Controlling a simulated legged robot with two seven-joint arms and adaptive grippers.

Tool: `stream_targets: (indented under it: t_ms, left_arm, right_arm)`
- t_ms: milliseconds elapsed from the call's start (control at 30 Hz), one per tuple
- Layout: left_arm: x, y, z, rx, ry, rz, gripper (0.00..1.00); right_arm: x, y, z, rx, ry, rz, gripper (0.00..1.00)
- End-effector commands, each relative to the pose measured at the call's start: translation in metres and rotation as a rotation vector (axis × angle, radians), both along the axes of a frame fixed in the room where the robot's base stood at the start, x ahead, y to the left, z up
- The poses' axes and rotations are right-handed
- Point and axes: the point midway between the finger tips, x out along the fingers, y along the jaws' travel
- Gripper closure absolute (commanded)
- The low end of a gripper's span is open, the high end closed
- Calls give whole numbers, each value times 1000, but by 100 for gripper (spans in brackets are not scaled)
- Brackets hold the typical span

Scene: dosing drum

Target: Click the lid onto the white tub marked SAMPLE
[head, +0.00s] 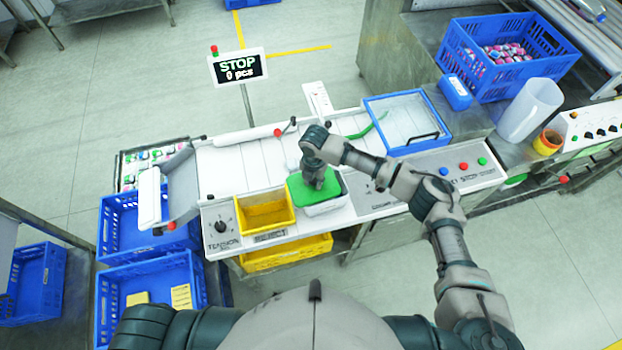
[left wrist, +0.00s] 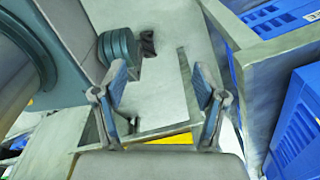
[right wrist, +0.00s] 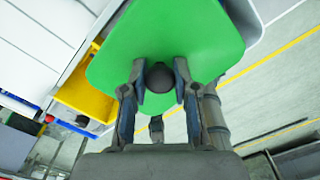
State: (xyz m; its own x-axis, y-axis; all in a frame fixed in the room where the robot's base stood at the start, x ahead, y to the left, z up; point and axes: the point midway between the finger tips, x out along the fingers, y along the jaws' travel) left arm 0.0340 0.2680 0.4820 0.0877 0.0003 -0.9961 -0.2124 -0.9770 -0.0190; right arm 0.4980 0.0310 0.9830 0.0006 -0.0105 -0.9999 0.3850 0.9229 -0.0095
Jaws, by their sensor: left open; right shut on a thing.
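The green lid (head: 305,195) is over the white tub (head: 326,208) at the front middle of the white bench. The tub's pale wall shows below and to the right of the lid; no marking on it is readable. My right gripper (head: 316,178) comes down on the lid from above. In the right wrist view its fingers are shut on the dark round knob (right wrist: 159,77) of the lid (right wrist: 165,35). I cannot tell whether the lid touches the rim all round. My left gripper (left wrist: 163,82) shows only in the left wrist view, open and empty.
A yellow bin (head: 265,222) stands just left of the tub, above a yellow REJECT crate (head: 287,253). A panel with buttons (head: 460,168) lies to the right. A blue-rimmed tray (head: 408,97) is behind. Blue crates (head: 150,225) stand at the left. A STOP sign (head: 238,68) rises at the back.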

Motion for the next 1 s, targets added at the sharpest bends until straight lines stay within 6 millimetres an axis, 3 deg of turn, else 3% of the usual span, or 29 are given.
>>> stream_targets:
  t_ms: [400, 567, 800, 1000]
  left_arm:
    - [-1, -32, 0, -38, 0, -2, 29]
    - [0, -27, 2, -32, 0, -4, 29]
    - [0, -7, 4, -9, -1, 0, 29]
    - [0, -3, 4, -4, 0, 0, 29]
  right_arm:
    - [0, 6, 0, -9, 0, -1, 100]
    - [0, 10, -2, -13, 0, 0, 100]
    - [0, 1, -5, -7, 0, -3, 100]
    - [1, -5, -6, -2, 1, -2, 100]
